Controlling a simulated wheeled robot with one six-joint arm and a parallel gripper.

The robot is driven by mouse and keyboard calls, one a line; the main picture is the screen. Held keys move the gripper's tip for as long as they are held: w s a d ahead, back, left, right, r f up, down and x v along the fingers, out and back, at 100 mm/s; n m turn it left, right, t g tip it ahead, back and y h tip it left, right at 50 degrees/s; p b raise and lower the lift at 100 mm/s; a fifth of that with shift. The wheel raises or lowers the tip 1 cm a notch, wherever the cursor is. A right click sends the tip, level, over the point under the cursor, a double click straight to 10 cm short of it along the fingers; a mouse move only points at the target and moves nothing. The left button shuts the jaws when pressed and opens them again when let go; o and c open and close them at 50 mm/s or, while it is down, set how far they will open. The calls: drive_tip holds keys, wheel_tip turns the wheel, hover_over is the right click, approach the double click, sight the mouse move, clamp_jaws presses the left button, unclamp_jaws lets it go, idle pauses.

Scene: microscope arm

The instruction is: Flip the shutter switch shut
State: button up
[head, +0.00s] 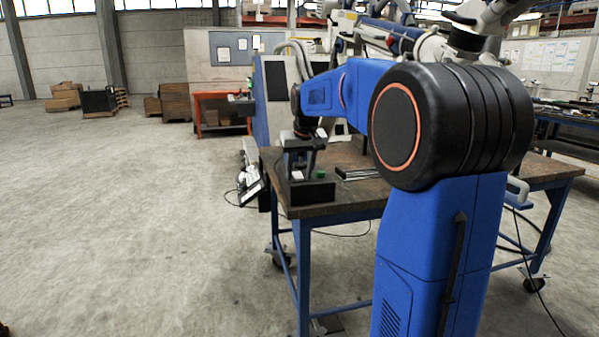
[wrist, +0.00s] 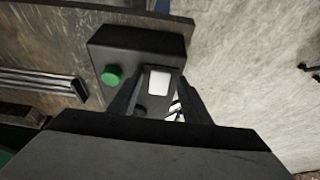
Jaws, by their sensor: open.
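A black control box (wrist: 120,42) sits near the edge of the table; it also shows in the head view (head: 312,194). On it are a green round button (wrist: 112,75) and a white square piece (wrist: 159,82), which looks like the shutter switch. I cannot tell which way the switch is set. My gripper (wrist: 161,76) is open over the box, with the white piece between its fingers in the picture and the green button outside them. I cannot tell whether a finger touches it. In the head view, my gripper (head: 298,163) points down just above the box.
The brown table top (wrist: 45,45) carries a metal rail piece (wrist: 40,83) beside the box. It also shows in the head view (head: 355,173). Beyond the table edge is open concrete floor (head: 140,220). An orange-framed bench (head: 212,97) stands farther back.

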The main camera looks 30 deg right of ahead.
drive_tip(key=c, duration=1.1)
drive_tip(key=shift+o, duration=0.3)
drive_tip(key=shift+w, duration=0.1)
drive_tip(key=shift+w+d+r+g+y, duration=0.15)
drive_tip(key=shift+w+g+y, duration=0.15)
drive_tip(key=shift+g, duration=0.75)
drive_tip(key=shift+w+d+r+g+y, duration=0.1)
drive_tip(key=shift+w+g+y, duration=0.2)
drive_tip(key=shift+g, duration=0.75)
drive_tip(key=o, duration=1)
drive_tip(key=shift+o, duration=0.2)
